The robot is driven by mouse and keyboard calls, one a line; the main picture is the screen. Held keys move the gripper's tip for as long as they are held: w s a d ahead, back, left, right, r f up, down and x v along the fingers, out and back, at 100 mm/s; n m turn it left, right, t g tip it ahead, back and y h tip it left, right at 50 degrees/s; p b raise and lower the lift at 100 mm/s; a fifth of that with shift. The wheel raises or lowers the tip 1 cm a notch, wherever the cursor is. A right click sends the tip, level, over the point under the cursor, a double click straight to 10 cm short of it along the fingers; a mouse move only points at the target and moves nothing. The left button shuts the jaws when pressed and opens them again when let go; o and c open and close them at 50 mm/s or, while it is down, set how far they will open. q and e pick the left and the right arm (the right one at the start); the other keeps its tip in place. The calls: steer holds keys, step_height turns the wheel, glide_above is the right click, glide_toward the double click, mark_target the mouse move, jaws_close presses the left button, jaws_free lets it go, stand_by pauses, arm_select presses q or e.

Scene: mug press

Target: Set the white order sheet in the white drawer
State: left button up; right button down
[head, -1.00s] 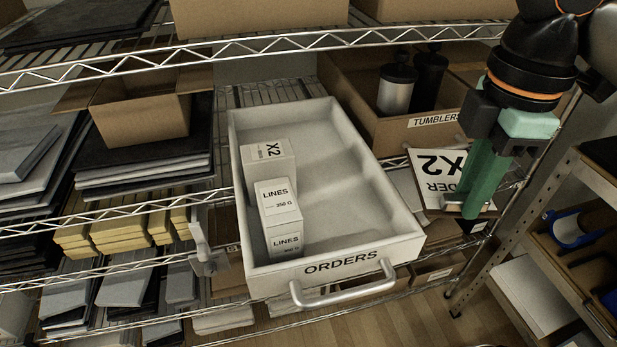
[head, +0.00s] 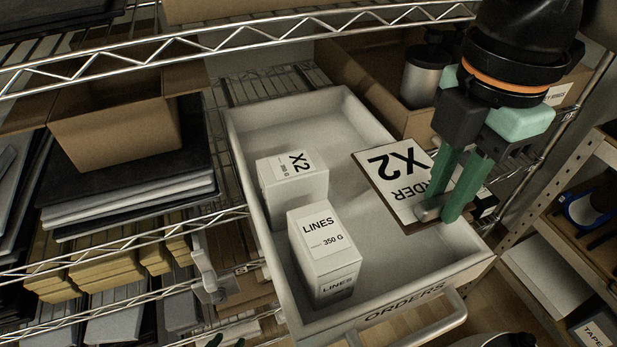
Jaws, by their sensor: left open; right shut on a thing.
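The white order sheet (head: 398,172), a board printed "X2" and "ORDER", is held over the right side of the white drawer (head: 262,110). My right gripper (head: 442,212) is shut on the small grey grip on the sheet. The sheet looks tilted and hides part of the drawer's right wall. The drawer is pulled out, with an "ORDERS" label on its front. Two dark tips at the bottom edge look like my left gripper (head: 228,341). They are apart and empty, and the rest is cut off.
In the drawer stand a white X2 box (head: 292,190) and a LINES box (head: 325,262), both on the left. The drawer floor is clear at the back and right. A tumbler carton (head: 372,83) stands behind right. A wire shelf edge (head: 235,40) runs above.

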mark_target(407, 258)
steer(key=shift+w+a+f, duration=0.3)
steer(key=shift+w+f, duration=0.05)
steer(key=shift+f, duration=0.1)
step_height(407, 258, down, 10)
steer(key=shift+r, duration=0.1)
stand_by(0.3)
steer(key=shift+f, duration=0.25)
steer(key=c, duration=0.8)
jaws_free()
steer(key=shift+o, duration=0.2)
steer(key=shift+r, duration=0.1)
step_height(407, 258, up, 12)
steer(key=shift+r, duration=0.1)
